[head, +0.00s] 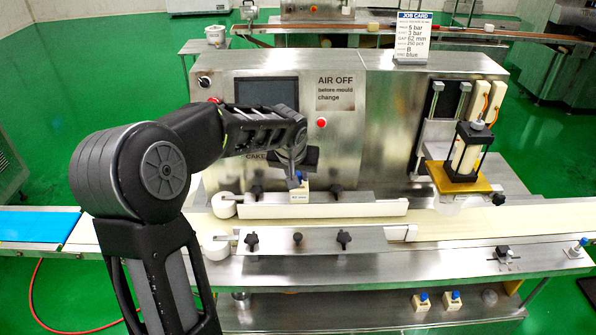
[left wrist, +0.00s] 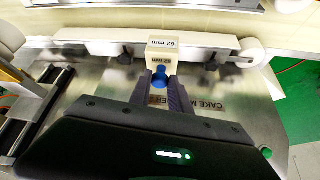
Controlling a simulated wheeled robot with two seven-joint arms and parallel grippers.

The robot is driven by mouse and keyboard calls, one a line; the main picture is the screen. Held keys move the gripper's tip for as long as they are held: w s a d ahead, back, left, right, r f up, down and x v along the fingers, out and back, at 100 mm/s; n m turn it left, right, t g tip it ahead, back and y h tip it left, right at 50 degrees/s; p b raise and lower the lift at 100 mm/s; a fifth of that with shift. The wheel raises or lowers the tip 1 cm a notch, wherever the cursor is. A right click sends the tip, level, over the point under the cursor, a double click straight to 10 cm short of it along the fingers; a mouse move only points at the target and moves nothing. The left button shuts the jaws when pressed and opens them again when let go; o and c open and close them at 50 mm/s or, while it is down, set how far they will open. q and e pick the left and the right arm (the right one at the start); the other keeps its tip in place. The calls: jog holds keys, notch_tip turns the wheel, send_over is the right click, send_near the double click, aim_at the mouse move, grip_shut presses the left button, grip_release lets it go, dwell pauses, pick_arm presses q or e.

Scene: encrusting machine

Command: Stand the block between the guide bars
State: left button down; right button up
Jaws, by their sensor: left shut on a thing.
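The block (head: 299,197) is cream with a "62 mm" label; in the left wrist view the block (left wrist: 162,52) has a blue knob (left wrist: 160,77). My left gripper (head: 297,181) is shut on the knob, with one finger on each side in the left wrist view (left wrist: 161,86). The block is at the machine side of the rear guide bar (head: 350,210), overlapping it in view; I cannot tell its height above the deck. The front guide bar (head: 320,240) lies across the pale belt, with an empty lane between the bars. My right gripper is not in view.
The encrusting machine (head: 390,130) stands close behind the block, with black clamp knobs (head: 336,190) beside the rear bar. White rollers (head: 223,205) sit at the bars' left ends. Other blue-knobbed blocks are on the lower shelf (head: 421,302) and the right deck (head: 577,249).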

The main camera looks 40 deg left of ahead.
aim_at(298, 198)
pick_arm(q)
notch_tip(298, 198, down, 4)
jog(key=shift+f+b, duration=0.25)
jog(key=shift+b, duration=0.9)
notch_tip(298, 198, down, 4)
jog(key=b, duration=0.3)
jog(key=shift+f+b, duration=0.15)
jog(key=shift+b, duration=0.25)
notch_tip(298, 198, down, 5)
jog(key=b, duration=0.5)
jog(key=shift+f, duration=0.15)
jog(key=c, duration=1.1)
grip_release()
jog(key=v, duration=0.7)
jog(key=shift+s+d+r+b, duration=0.1)
jog(key=shift+s+r+b, duration=0.05)
jog(key=shift+r+b, duration=0.2)
